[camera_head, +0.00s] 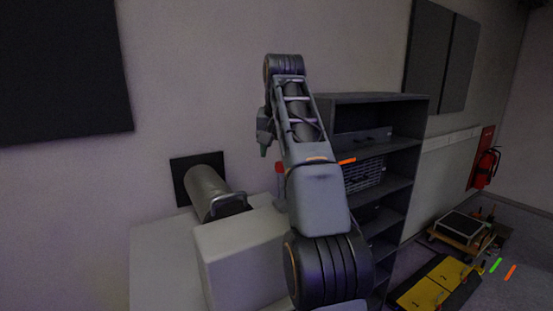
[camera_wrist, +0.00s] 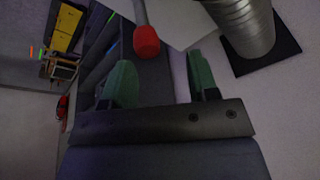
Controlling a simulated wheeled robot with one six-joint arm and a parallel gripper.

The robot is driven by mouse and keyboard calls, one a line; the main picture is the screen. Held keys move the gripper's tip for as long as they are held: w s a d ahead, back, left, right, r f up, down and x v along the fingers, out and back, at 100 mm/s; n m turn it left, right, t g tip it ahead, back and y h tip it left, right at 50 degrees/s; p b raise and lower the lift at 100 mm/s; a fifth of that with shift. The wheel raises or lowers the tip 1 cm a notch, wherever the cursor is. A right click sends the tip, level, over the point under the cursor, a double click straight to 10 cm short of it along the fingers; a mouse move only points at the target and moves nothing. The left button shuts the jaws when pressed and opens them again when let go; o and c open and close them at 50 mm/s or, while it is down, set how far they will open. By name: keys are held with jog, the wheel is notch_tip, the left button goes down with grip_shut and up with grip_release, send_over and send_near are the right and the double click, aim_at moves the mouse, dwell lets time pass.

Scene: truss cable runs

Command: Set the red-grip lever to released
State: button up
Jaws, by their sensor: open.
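The red grip (camera_wrist: 146,42) shows in the wrist view at the end of a grey lever shaft (camera_wrist: 140,12). My gripper (camera_wrist: 160,62) is open, with one green finger to each side of the red grip in the picture. The grip appears near fingertip level, nearer the left finger, and neither finger is seen touching it. I cannot tell the depth between them. In the head view a small part of the red grip (camera_head: 280,167) shows just left of my arm; the rest of the lever is hidden. My gripper (camera_head: 264,148) is small and dark there, above the grip.
A ribbed metal duct (camera_head: 205,190) comes out of a black wall plate beside a pale box (camera_head: 240,260). A dark shelf unit (camera_head: 375,100) stands right behind my arm. A yellow case (camera_head: 430,285), a cart (camera_head: 462,228) and a fire extinguisher (camera_head: 487,165) are farther right.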

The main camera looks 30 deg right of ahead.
jog(key=shift+r, duration=0.35)
jog(key=s+a+b, duration=0.3)
jog(key=s+b, duration=0.1)
jog(key=s, duration=0.7)
jog(key=shift+s+a, duration=0.25)
jog(key=shift+s, duration=0.15)
